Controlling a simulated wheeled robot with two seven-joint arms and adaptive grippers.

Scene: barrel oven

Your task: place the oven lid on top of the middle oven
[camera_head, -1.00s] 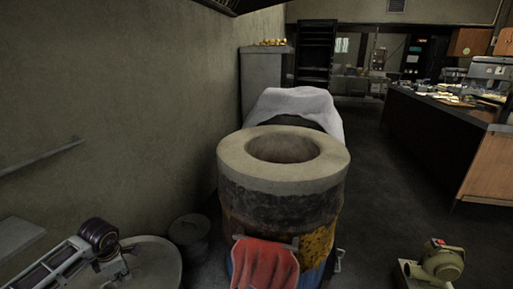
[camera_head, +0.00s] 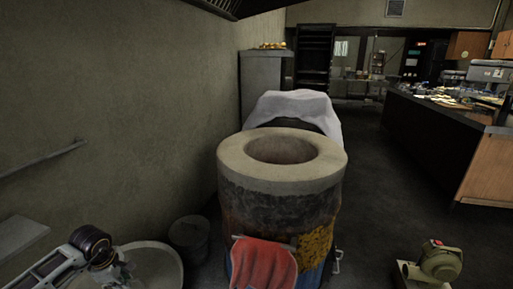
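The barrel oven (camera_head: 235,205) stands in the centre, with a thick pale round rim and an open, uncovered mouth. I take this as the middle oven. A round, pale grey disc (camera_head: 163,262), which looks like the oven lid, is at the lower left, partly cut off by the frame. My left gripper (camera_head: 121,273) is at the disc's left part, left of the oven and lower than its rim. Its fingers are small and dark, so I cannot tell whether they grip the disc. My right gripper is out of view.
A red cloth (camera_head: 263,265) hangs on the oven's front. A white cloth (camera_head: 292,105) covers something behind it. A dark bucket (camera_head: 189,238) stands between disc and oven. A blower (camera_head: 437,265) is on the floor at right.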

